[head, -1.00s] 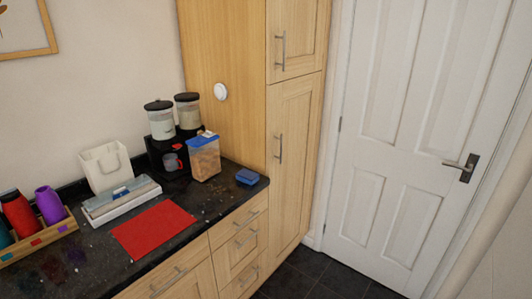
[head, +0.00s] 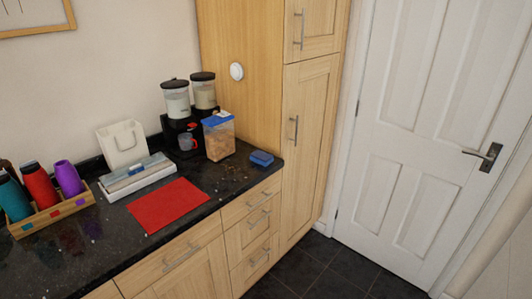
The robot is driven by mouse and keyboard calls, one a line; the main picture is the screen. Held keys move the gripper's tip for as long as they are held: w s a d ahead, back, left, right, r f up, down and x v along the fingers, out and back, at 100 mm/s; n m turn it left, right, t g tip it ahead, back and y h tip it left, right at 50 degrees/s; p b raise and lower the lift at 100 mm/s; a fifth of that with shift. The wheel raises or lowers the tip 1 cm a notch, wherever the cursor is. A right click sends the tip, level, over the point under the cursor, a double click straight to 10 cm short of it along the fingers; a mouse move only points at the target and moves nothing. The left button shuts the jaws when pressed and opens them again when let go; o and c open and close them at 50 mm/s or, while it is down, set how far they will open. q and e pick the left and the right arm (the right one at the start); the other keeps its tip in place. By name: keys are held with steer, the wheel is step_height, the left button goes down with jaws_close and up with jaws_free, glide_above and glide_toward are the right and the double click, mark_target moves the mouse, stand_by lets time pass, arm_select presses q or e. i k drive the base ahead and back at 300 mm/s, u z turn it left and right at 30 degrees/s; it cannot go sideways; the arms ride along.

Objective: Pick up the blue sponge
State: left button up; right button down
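The blue sponge (head: 262,158) is a small block lying on the dark granite worktop (head: 225,192), near its right front corner. It sits just right of the clear food container with the blue lid (head: 219,138), apart from it. Neither of my grippers shows in the head view.
A red mat (head: 168,205) lies on the worktop, with a white tray holding a box (head: 137,178) behind it. A black dispenser with two jars (head: 184,125) stands at the back. A wooden crate of bottles (head: 52,214) is at left. A tall cupboard (head: 298,150) stands right of the worktop.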

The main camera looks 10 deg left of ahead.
mark_target(258, 157)
steer(key=u, duration=0.6)
steer(key=i, duration=1.1)
steer(key=u, duration=0.45)
